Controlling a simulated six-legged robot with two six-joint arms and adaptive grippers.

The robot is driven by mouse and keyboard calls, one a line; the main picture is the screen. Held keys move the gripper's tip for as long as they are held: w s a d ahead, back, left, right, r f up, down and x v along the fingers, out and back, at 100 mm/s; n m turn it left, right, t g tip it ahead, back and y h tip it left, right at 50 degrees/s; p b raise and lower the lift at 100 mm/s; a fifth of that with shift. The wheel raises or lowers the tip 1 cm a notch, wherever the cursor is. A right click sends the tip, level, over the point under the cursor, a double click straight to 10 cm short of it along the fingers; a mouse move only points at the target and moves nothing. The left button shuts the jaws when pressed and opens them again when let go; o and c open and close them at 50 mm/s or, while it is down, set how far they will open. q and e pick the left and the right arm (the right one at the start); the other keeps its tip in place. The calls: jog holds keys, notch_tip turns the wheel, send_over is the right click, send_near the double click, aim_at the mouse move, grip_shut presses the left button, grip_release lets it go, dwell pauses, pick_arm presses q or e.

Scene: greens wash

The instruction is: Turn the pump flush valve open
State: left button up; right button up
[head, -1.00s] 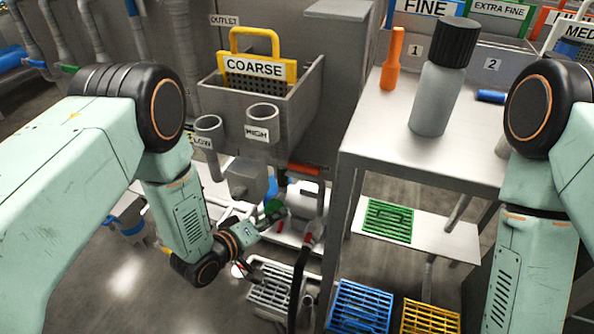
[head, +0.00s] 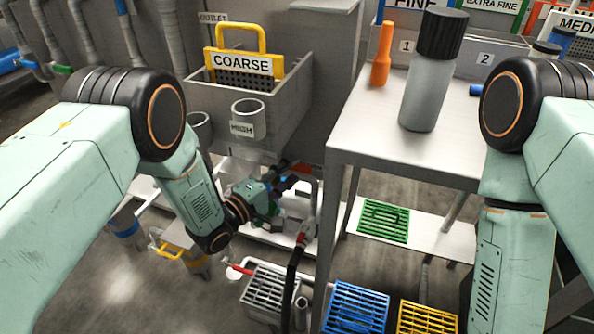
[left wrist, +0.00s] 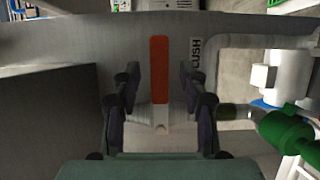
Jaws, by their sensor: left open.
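The flush valve shows in the left wrist view as a straight orange-red lever (left wrist: 159,68) on a grey panel, with a partly readable "FLUSH" label (left wrist: 196,60) beside it. My left gripper (left wrist: 158,88) is open, with one finger on each side of the lever and a visible gap to both. In the head view my left gripper (head: 290,178) is below the grey tank, and only a red bit of the lever (head: 308,169) shows past it. My right arm (head: 515,240) is at the right, its gripper out of view.
The tank (head: 285,110) holds the yellow COARSE screen (head: 243,66) above my left gripper. A steel table (head: 375,125) with a grey bottle (head: 428,95) stands to the right. A black hose (head: 292,270) rises below the gripper. A green fitting (left wrist: 285,132) is close by.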

aim_at(295, 169)
pick_arm(q)
jog(key=shift+b+x, duration=0.45)
jog(key=shift+x, duration=1.2)
grip_shut()
